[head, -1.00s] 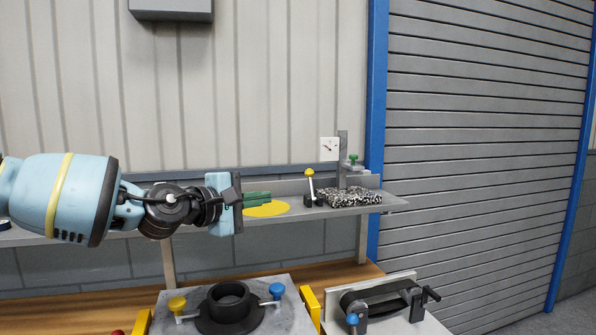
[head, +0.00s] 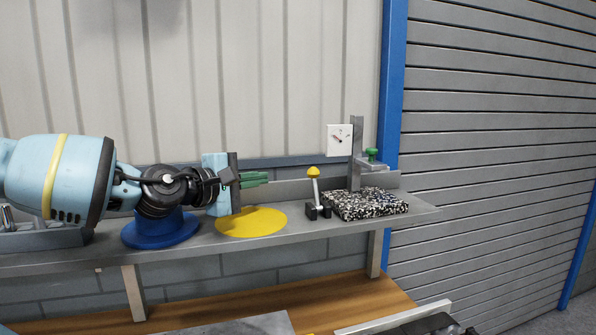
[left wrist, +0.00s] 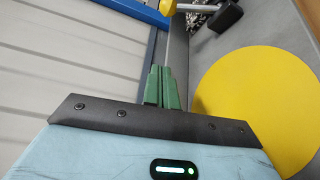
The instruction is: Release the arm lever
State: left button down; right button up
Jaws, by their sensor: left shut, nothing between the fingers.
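The arm lever (head: 315,187) stands on the grey shelf, a thin metal rod with a yellow knob (head: 313,171) on a black base (head: 318,211). In the left wrist view the yellow knob (left wrist: 190,5) shows at the top edge, beyond the fingertips. My left gripper (head: 267,179), with green fingers, is shut and empty. It points right toward the lever, above the yellow disc, with a gap between fingertips and lever. In the left wrist view its fingers (left wrist: 163,75) are together. My right gripper is not in view.
Right of the lever is a speckled block (head: 365,205) with a metal post, green knob (head: 372,153) and white dial (head: 340,139). A yellow disc (head: 250,222) lies on the shelf (head: 200,247). A blue round base (head: 160,229) stands behind my left arm.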

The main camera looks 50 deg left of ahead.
aim_at(315, 189)
pick_arm(q)
jog(key=shift+s+d+r, duration=0.1)
jog(key=shift+r, duration=0.05)
jog(key=w, duration=0.3)
jog(key=w+f+b, duration=0.1)
jog(key=w, duration=0.5)
jog(key=shift+w+a+f, duration=0.2)
jog(key=shift+w+a, duration=0.1)
jog(key=shift+w, duration=0.1)
jog(key=shift+w+d+r, duration=0.15)
jog(key=shift+d+r, duration=0.05)
jog(key=shift+d, duration=0.1)
jog(key=shift+s+d+r+p, duration=0.2)
jog(key=shift+d, duration=0.35)
jog(key=shift+s+d+r+p, duration=0.15)
jog(key=shift+s+d+r, duration=0.05)
jog(key=shift+d, duration=0.3)
jog(key=shift+s+d, duration=0.1)
jog(key=shift+d, duration=0.5)
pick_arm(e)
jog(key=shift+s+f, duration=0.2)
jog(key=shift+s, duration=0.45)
